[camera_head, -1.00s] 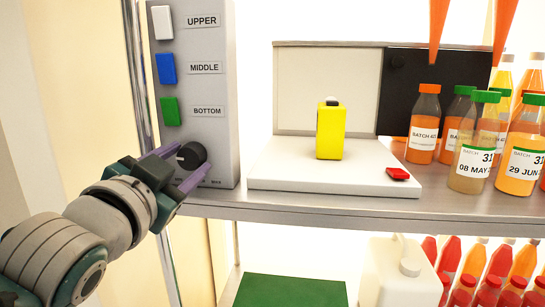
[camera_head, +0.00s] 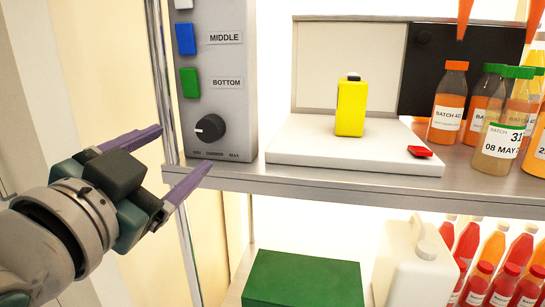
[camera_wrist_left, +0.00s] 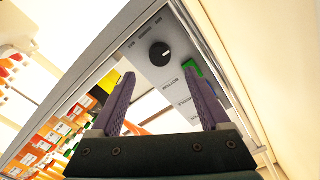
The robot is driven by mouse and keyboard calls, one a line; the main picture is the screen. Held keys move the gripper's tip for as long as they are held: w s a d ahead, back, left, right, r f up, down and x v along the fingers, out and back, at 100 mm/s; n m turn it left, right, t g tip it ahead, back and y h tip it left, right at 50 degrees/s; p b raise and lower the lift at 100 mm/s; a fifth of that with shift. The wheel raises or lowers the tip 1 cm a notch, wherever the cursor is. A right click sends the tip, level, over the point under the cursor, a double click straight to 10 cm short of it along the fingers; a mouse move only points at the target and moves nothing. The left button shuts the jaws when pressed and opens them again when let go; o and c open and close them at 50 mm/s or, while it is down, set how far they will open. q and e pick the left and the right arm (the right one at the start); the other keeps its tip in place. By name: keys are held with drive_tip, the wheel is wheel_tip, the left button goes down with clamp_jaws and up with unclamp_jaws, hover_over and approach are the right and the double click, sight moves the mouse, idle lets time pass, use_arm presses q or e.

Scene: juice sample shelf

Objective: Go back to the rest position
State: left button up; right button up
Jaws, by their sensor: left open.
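My left gripper (camera_head: 176,160) is in the head view at the left, with its two purple fingers spread and nothing between them. It is apart from the dimmer knob (camera_head: 210,128) on the grey control panel (camera_head: 233,90), to the left of and below the knob. In the left wrist view the open fingers (camera_wrist_left: 160,100) point toward the panel, and the black knob (camera_wrist_left: 160,54) shows beyond them. My right gripper is in neither view.
A shelf edge (camera_head: 330,188) runs right of my gripper. On the shelf are a white platform with a yellow object (camera_head: 351,108), a red piece (camera_head: 419,151) and several bottles (camera_head: 447,105). Below are a green box (camera_head: 305,280) and a white jug (camera_head: 412,262).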

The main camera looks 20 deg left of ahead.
use_arm(q)
drive_tip(key=shift+v, duration=0.85)
drive_tip(key=s+d+f+n+g+h, duration=0.25)
drive_tip(key=s+f+g, duration=0.35)
drive_tip(key=f, duration=0.4)
drive_tip(key=s+d+f+g+h+p, duration=0.1)
drive_tip(key=s+d+f+g, duration=0.1)
drive_tip(key=s+d+g, duration=0.3)
drive_tip(key=s+f+g+h+p, duration=0.1)
drive_tip(key=s+f+g+p, duration=0.15)
drive_tip(key=s, duration=0.35)
wheel_tip(320, 180, up, 35)
drive_tip(key=p, duration=3.3)
drive_tip(key=shift+f+m+g, duration=0.1)
drive_tip(key=shift+m+g, duration=0.15)
